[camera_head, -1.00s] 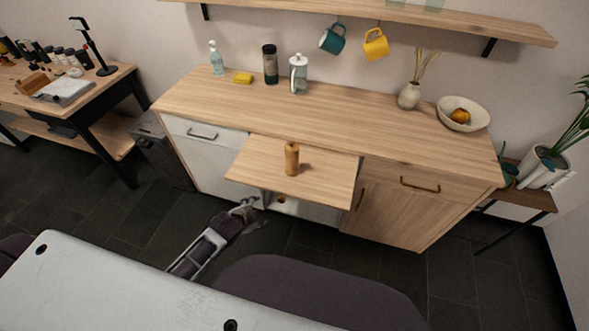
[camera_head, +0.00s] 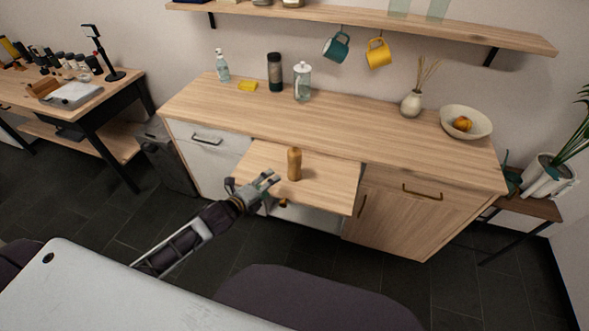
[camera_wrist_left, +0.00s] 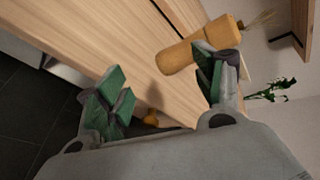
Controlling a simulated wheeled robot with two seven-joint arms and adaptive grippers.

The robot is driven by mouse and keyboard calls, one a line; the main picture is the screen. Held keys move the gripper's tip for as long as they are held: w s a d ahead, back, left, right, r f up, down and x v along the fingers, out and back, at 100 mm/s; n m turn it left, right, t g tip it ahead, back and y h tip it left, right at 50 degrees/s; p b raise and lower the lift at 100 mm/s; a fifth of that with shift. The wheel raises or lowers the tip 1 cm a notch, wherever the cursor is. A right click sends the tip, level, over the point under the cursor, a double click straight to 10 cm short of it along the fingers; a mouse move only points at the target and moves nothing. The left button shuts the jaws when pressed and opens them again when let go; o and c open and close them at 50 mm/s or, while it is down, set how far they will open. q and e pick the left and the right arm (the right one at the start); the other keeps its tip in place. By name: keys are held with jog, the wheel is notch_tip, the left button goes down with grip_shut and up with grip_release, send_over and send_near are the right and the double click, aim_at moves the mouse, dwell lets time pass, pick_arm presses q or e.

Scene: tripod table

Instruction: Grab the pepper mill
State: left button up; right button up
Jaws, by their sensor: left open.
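The pepper mill (camera_head: 294,164) is a light wooden cylinder standing upright on a pulled-out wooden board (camera_head: 325,187) at the front of the counter. My left gripper (camera_head: 272,181) is open and empty at the board's left part, a little left of the mill in the head view. In the left wrist view the mill (camera_wrist_left: 190,52) lies beyond the fingers, nearer the right finger, and part of it is hidden behind that finger. The open left gripper (camera_wrist_left: 165,88) shows there with its green pads apart. I cannot tell whether the right finger touches the mill. My right gripper is not in view.
The counter (camera_head: 340,126) behind holds a soap bottle (camera_head: 222,65), a yellow sponge (camera_head: 247,86), a dark tumbler (camera_head: 274,72), a glass jar (camera_head: 302,82), a vase (camera_head: 411,102) and a fruit bowl (camera_head: 466,123). Two mugs hang under the shelf (camera_head: 360,24). The board's right half is clear.

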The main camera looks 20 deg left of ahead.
aim_at(294, 168)
pick_arm(q)
jog(key=r+m+h, duration=0.1)
jog(key=m, duration=0.2)
jog(key=w+r+m+h, duration=0.1)
jog(key=m, duration=0.2)
jog(key=a+r+m+t+h, duration=0.1)
jog(key=m, duration=0.2)
jog(key=shift+w+m+h, duration=0.35)
jog(key=shift+m+h, duration=0.05)
jog(key=r+m+h, duration=0.1)
jog(key=m, duration=0.2)
jog(key=a+r+m+h, duration=0.1)
jog(key=m+h, duration=0.1)
jog(key=m, duration=0.1)
jog(key=a+m+h, duration=0.1)
jog(key=m, duration=0.2)
jog(key=shift+s+r+g, duration=0.35)
jog(key=shift+r+g, duration=0.05)
jog(key=shift+w+d, duration=0.15)
jog(key=shift+d, duration=0.05)
jog(key=x, duration=0.8)
jog(key=shift+p, duration=0.3)
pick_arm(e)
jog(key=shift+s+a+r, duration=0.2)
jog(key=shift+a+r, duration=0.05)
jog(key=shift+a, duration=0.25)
